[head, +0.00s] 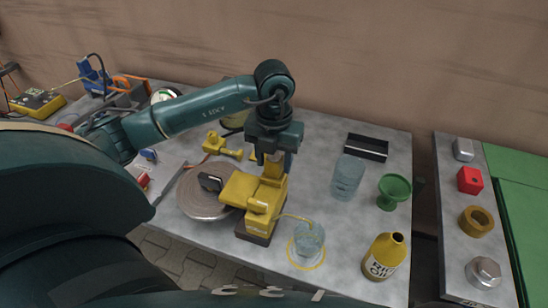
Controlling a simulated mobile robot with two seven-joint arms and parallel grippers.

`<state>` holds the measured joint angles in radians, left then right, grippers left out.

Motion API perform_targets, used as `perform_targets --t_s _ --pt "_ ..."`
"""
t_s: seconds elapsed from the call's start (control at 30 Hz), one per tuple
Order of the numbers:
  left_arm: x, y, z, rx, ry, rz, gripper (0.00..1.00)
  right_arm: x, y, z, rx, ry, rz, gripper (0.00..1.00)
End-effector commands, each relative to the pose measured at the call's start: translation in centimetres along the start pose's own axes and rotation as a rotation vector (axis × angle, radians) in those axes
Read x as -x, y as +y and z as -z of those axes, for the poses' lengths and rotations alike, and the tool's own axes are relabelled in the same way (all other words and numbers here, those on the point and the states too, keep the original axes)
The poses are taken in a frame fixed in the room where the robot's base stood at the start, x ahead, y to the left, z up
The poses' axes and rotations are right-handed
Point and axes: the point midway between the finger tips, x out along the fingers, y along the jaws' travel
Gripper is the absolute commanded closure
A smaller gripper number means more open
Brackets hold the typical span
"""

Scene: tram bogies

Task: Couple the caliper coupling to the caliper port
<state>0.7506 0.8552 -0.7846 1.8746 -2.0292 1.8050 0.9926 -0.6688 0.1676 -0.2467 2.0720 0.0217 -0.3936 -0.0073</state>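A yellow caliper-like unit (240,188) on a dark base stands at the right edge of a round brown disc (192,202). A thin yellow hose (297,217) runs from it to a clear glass jar (308,240). My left gripper (272,160) points down over the unit's back part, its fingers close to or touching an upright yellow piece. I cannot tell if the fingers grip that piece. The coupling and the port cannot be told apart for sure here. A yellow fitting (222,147) lies on the table behind the disc. My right gripper is not in view.
On the grey table stand a clear glass (347,177), a green goblet (394,191), a yellow oil bottle (384,257) and a black tray (367,147). A side table holds a red block (470,180) and a brass ring (476,221).

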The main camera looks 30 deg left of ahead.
Motion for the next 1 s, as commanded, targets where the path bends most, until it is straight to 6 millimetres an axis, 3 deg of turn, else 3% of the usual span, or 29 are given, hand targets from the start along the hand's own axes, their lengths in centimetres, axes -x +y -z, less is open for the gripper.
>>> perform_targets --t_s 0.13,0.53,0.67,1.0 --pt "0.0 0.0 0.0 0.0 0.001 0.0 0.42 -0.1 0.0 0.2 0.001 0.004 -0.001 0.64" --pt "0.2 0.0 0.0 0.0 -0.001 0.001 0.42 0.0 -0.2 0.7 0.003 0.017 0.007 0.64" --pt "3.1 0.0 -0.1 0.0 -0.007 0.002 0.42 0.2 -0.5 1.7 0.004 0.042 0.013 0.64" --pt "10.9 0.0 -0.1 0.001 -0.006 0.001 0.42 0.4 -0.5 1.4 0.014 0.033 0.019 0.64"
